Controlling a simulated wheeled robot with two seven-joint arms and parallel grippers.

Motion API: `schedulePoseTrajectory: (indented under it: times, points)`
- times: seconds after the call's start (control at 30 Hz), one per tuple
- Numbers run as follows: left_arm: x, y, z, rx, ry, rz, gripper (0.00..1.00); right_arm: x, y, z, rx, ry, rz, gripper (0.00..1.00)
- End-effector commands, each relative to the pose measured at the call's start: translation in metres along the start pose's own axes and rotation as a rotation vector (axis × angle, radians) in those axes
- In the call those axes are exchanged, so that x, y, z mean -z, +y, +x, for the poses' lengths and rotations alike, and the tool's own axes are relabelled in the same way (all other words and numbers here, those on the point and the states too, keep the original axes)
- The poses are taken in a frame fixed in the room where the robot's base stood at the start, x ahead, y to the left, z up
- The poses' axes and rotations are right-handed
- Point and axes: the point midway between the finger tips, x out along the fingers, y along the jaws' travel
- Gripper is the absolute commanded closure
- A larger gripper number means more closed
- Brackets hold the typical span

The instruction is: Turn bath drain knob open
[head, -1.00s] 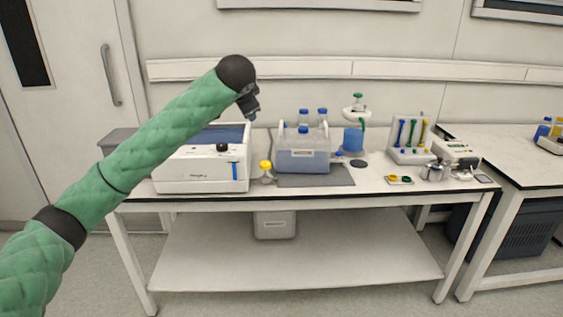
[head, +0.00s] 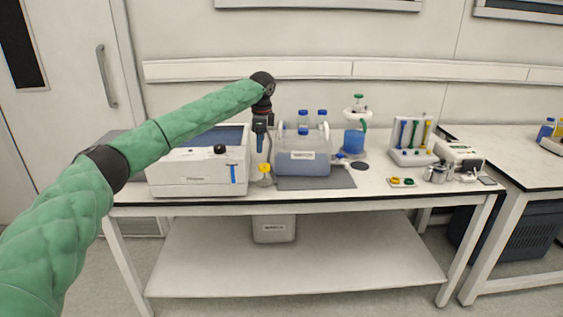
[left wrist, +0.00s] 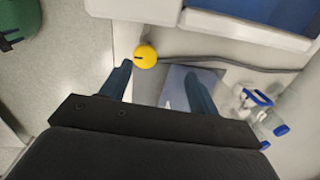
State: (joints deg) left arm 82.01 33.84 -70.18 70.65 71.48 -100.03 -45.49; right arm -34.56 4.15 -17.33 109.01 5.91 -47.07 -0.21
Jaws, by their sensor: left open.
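The yellow drain knob (head: 264,168) stands at the right of the white bath (head: 195,181), just above the table top. In the left wrist view the knob (left wrist: 146,55) is a round yellow cap with a short dark mark. My left gripper (head: 260,146) points down above the knob, beside the bath's right wall. In the left wrist view my left gripper (left wrist: 158,73) is open, with one finger on each side. The knob shows just beyond the fingertips, nearer the left finger, with nothing held. My right gripper is not in view.
A clear blue-filled container (head: 303,164) with blue-capped bottles stands close to the right of my gripper on a grey mat (head: 318,183). A grey hose (left wrist: 230,63) runs from near the knob. A white jug (head: 274,229) is below the table top.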

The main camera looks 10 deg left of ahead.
Motion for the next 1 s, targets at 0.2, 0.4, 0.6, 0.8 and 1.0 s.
schedulePoseTrajectory:
  times: [0.2, 0.4, 0.6, 0.8, 1.0]
  points:
    - [0.003, 0.011, 0.002, -0.094, 0.072, 0.21, 0.39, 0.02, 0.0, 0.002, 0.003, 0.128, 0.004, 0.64]
    - [0.003, 0.014, 0.002, -0.1, 0.079, 0.355, 0.39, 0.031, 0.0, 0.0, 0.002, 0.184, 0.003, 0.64]
    - [0.003, 0.015, 0.009, -0.099, 0.079, 0.393, 0.39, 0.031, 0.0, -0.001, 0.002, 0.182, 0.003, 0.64]
    - [0.004, 0.018, 0.035, -0.099, 0.078, 0.391, 0.39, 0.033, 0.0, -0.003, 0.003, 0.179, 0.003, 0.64]
    - [0.006, 0.021, 0.063, -0.098, 0.078, 0.391, 0.39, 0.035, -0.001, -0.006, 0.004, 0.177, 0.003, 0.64]
